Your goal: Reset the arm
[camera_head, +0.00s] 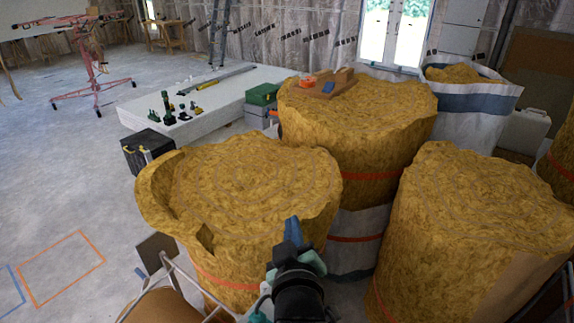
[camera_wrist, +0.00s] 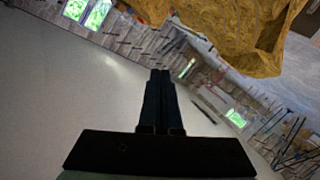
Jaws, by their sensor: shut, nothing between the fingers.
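My gripper (camera_wrist: 160,78) shows in the wrist view with its two dark fingers side by side and touching. It is shut and holds nothing. In the head view my arm rises from the bottom centre, in front of the gap between two large yellow insulation rolls. The left insulation roll (camera_head: 250,185) is just beyond and to the left of my arm, and the right insulation roll (camera_head: 470,220) stands to its right. I cannot tell from the head view whether the arm touches either roll. In the wrist view, yellow insulation (camera_wrist: 255,40) fills the upper right.
A third insulation roll (camera_head: 360,115) behind carries a wooden block (camera_head: 330,84). A white slab (camera_head: 225,95) with tools lies at the back left, a black crate (camera_head: 147,150) at its near end. A red panel lift (camera_head: 95,60) stands far left.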

